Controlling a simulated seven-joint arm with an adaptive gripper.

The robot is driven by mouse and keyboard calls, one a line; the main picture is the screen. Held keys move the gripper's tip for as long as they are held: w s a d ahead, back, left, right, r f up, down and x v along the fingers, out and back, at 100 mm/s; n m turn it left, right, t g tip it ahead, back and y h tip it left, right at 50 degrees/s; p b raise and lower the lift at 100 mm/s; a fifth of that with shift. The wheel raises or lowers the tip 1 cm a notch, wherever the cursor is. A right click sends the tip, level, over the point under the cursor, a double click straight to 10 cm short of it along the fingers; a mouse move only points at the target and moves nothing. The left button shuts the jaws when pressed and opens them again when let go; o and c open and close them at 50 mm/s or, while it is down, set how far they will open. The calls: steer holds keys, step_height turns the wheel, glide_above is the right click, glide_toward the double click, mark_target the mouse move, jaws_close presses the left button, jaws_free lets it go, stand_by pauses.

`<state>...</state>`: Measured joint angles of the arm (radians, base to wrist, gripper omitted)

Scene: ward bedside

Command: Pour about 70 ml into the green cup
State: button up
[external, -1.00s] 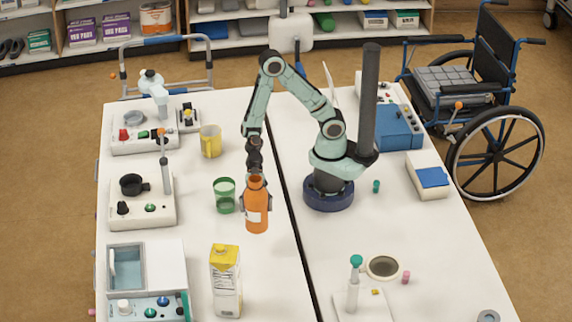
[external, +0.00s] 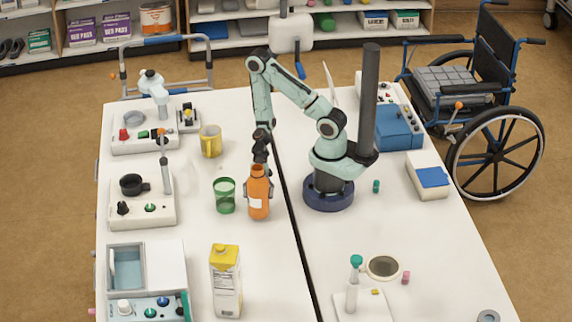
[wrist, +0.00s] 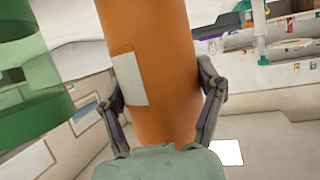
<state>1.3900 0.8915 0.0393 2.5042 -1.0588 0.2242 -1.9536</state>
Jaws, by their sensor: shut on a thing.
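The green cup (external: 225,196) is see-through and stands upright on the white table; it shows at the left edge of the wrist view (wrist: 35,95). My gripper (external: 258,188) is shut around an orange bottle (external: 258,203) with a pale label. The bottle is close to upright, just right of the cup, with a small gap between them. In the wrist view, the fingers (wrist: 163,105) press both sides of the bottle (wrist: 155,60). No stream shows, and I cannot tell the level in the cup or bottle.
A yellow mug (external: 210,141) stands behind the cup. A white and yellow carton (external: 226,285) stands in front. Bedside devices (external: 143,205) line the left edge. A dark seam (external: 297,240) runs down the table. The table between cup and carton is clear.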

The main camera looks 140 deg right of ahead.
steer(key=shift+s+d, duration=0.1)
steer(key=shift+d, duration=0.15)
steer(key=shift+m, duration=0.4)
